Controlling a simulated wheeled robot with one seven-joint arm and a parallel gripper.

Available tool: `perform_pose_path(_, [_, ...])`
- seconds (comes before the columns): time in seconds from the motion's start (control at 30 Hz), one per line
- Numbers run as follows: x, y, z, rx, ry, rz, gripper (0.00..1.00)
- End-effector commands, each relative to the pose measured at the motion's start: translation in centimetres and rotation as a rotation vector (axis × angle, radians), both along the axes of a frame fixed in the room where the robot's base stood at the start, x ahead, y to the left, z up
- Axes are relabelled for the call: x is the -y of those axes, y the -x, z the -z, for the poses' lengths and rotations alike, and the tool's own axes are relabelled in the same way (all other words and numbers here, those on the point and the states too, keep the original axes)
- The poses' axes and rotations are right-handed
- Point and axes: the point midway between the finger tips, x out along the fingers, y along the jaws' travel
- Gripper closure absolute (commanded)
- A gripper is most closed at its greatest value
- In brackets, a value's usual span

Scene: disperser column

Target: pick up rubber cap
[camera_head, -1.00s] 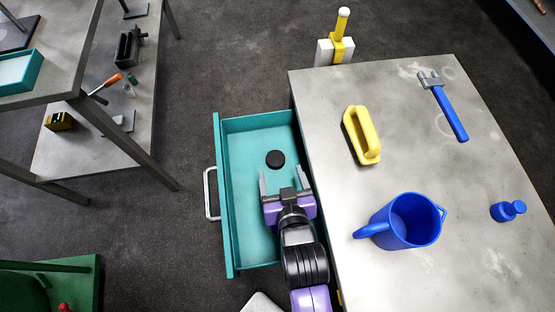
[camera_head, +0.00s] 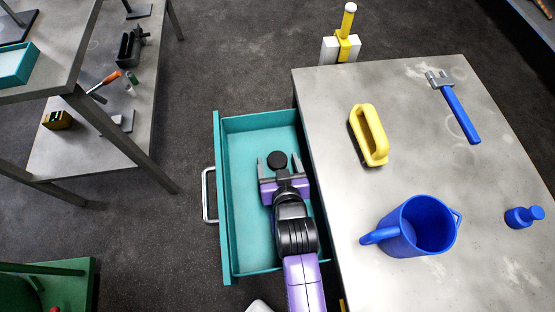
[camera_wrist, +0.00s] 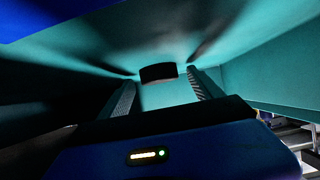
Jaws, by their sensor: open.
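The rubber cap (camera_head: 277,159) is a small black disc in the open teal drawer (camera_head: 219,230). My gripper (camera_head: 279,162) is inside the drawer with its jaws open, one finger on each side of the cap. In the wrist view the cap (camera_wrist: 158,72) appears ahead, between the tips of the two fingers (camera_wrist: 160,88), with a gap visible on each side. The cap is not gripped.
The drawer's walls surround my gripper closely, and the grey table (camera_head: 340,190) stands to the right. A shelf (camera_head: 75,130) stands left.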

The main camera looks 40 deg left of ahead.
Motion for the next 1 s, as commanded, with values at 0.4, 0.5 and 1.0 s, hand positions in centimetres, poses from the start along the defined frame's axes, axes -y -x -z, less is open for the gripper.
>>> perform_pose_path(0.4, [-0.18, -0.16, 0.17, -0.001, 0.001, 0.000, 0.53])
perform_pose_path(0.5, [-0.18, -0.15, 0.16, -0.001, 0.001, 0.000, 0.72])
perform_pose_path(1.0, [-0.18, -0.20, -0.72, 0.001, -0.001, 0.000, 0.91])
